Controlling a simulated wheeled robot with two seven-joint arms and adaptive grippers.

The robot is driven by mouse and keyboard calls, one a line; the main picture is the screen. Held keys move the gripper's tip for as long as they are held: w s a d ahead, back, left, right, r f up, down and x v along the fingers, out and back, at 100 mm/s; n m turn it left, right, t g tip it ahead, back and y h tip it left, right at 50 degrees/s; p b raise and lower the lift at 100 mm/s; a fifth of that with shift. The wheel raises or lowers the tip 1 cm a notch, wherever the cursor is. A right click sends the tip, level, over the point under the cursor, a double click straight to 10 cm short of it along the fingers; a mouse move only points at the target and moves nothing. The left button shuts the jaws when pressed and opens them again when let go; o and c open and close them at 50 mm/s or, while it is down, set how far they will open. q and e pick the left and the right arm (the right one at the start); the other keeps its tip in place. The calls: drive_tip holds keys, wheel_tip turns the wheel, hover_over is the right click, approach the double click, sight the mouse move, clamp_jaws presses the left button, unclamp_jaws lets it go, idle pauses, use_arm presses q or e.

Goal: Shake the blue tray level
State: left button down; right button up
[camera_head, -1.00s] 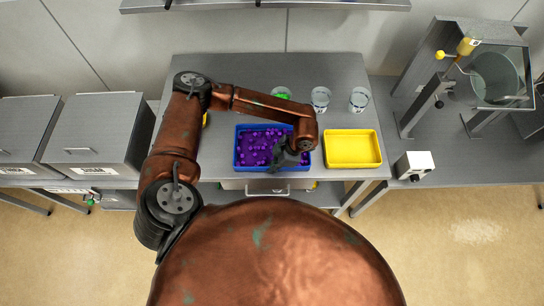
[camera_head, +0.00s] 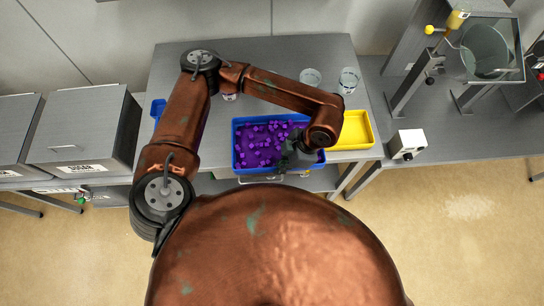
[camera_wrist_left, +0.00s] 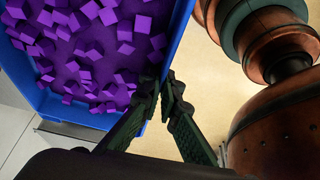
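The blue tray (camera_head: 236,150) lies at the front middle of the grey table in the head view, with many small purple cubes (camera_head: 262,140) scattered inside. My left gripper (camera_head: 297,153) is at its front right part. In the left wrist view, the fingertips (camera_wrist_left: 163,88) close around the tray's wall (camera_wrist_left: 180,32), one finger on the inner side and one on the outer side. The fingers look shut on the wall. Whether the tray's underside touches the table is hidden. My right gripper is out of view.
A yellow tray (camera_head: 355,130) stands just right of the blue tray, partly behind my left arm. Clear beakers (camera_head: 348,80) stand at the back. A small blue container (camera_head: 158,107) shows at the left edge, and a white box (camera_head: 407,144) stands on the right bench.

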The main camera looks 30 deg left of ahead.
use_arm(q)
wheel_tip(320, 180, up, 6)
drive_tip(key=s+d+p, duration=0.1)
drive_tip(key=d+p, duration=0.1)
drive_tip(key=shift+s, duration=0.2)
idle(0.3)
